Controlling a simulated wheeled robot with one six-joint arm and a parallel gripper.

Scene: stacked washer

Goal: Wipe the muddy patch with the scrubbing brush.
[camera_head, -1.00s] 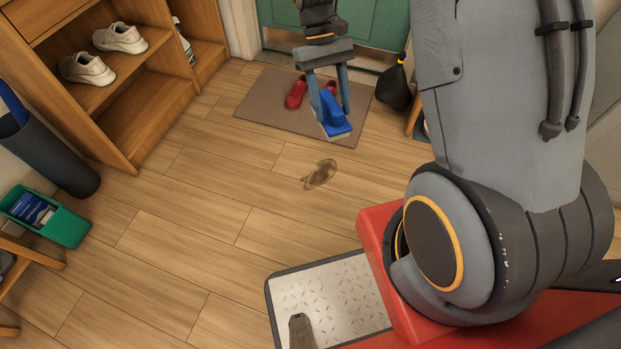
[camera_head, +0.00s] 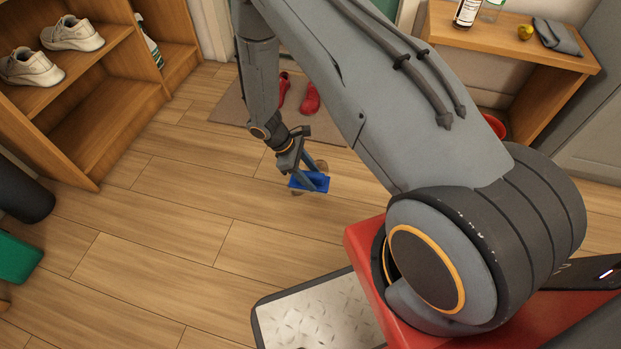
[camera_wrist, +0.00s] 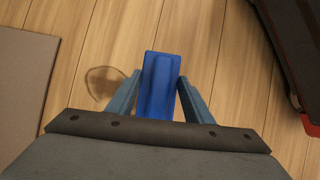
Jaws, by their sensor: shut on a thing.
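The blue scrubbing brush (camera_head: 310,182) is held in my gripper (camera_head: 309,172), low over the wooden floor. In the wrist view the brush (camera_wrist: 160,85) sits between the two fingers of my gripper (camera_wrist: 158,92), which are shut on its sides. The muddy patch (camera_head: 321,165) is a brown smear, partly hidden behind the brush and gripper in the head view. In the wrist view the muddy patch (camera_wrist: 104,83) lies just left of the brush, partly behind the left finger. I cannot tell whether the bristles touch the floor.
A brown doormat (camera_head: 232,104) with red shoes (camera_head: 309,98) lies beyond the patch. A wooden shelf (camera_head: 120,100) with white shoes (camera_head: 72,34) stands at left, and a wooden side table (camera_head: 500,40) at back right.

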